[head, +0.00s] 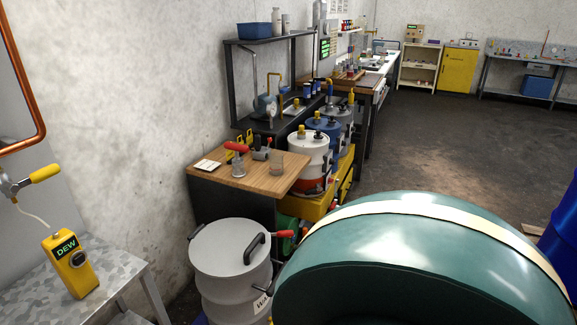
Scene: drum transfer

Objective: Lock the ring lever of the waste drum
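The waste drum (229,283) stands at the lower centre-left, light grey, with a label partly reading "Wa". A light grey lid (222,246) with a black handle (254,248) is on top. A lever with a red grip (283,234) sticks out at the right side of the rim. I cannot tell from here whether it is open or closed. Another dark bar shows lower on the drum's right side. The drum's lower right is hidden behind a large dark green rounded shape with a cream band. Neither of my grippers is in view.
A wooden-topped bench (250,178) with small tools stands just behind the drum. Several drums stand on a yellow base (320,203) to its right. A grey table (118,258) with a yellow DEW meter (70,263) is at the left. The floor (430,140) is open at the back right.

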